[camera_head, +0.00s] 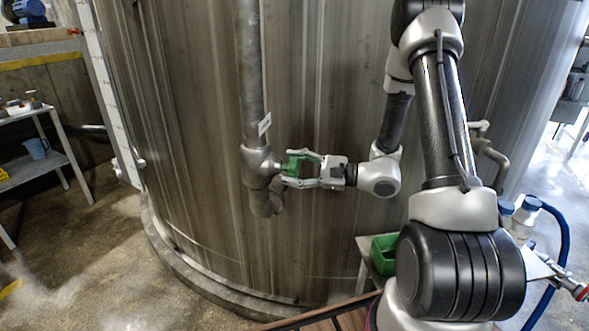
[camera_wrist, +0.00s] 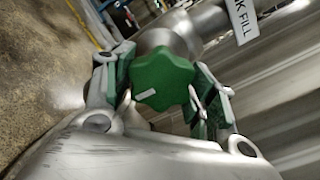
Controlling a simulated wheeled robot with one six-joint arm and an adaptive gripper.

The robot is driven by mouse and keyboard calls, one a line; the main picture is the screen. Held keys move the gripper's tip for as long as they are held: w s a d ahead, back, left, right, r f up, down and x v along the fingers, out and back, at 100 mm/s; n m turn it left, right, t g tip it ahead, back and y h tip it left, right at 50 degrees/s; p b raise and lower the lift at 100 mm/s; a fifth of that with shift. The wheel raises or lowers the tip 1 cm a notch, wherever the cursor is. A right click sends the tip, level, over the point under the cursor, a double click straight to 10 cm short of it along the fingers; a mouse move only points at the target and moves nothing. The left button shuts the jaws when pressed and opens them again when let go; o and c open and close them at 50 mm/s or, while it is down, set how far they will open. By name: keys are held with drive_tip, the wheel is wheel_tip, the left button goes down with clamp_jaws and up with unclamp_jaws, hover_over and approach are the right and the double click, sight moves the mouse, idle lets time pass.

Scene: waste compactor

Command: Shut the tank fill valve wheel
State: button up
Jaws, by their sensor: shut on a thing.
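The tank fill valve wheel is a green lobed handwheel (camera_wrist: 162,80) with a small white mark on its face. It sits on a grey valve body on the vertical pipe (camera_head: 250,75) in front of the tank. In the head view the wheel (camera_head: 293,164) is partly hidden by my gripper (camera_head: 300,168). My gripper reaches it from the right and is shut on it. In the wrist view my gripper's fingers (camera_wrist: 160,88) stand on either side of the wheel. A white tag (camera_wrist: 243,18) ending in "K FILL" hangs by the pipe.
The large metal tank (camera_head: 340,110) fills the background behind the pipe. A green bin (camera_head: 383,254) sits low near my arm, and a blue hose (camera_head: 562,250) is at right. The floor at left is open.

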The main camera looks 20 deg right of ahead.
drive_tip(key=m, duration=0.4)
drive_tip(key=shift+f+m, duration=0.1)
drive_tip(key=shift+m, duration=0.2)
drive_tip(key=m, duration=0.3)
drive_tip(key=shift+s+m, duration=0.1)
drive_tip(key=shift+m, duration=0.3)
drive_tip(key=m, duration=0.9)
drive_tip(key=shift+s+a, duration=0.1)
drive_tip(key=m, duration=0.4)
drive_tip(key=shift+m, duration=0.3)
drive_tip(key=m, duration=0.9)
drive_tip(key=shift+r+m, duration=0.2)
drive_tip(key=shift+m, duration=1.8)
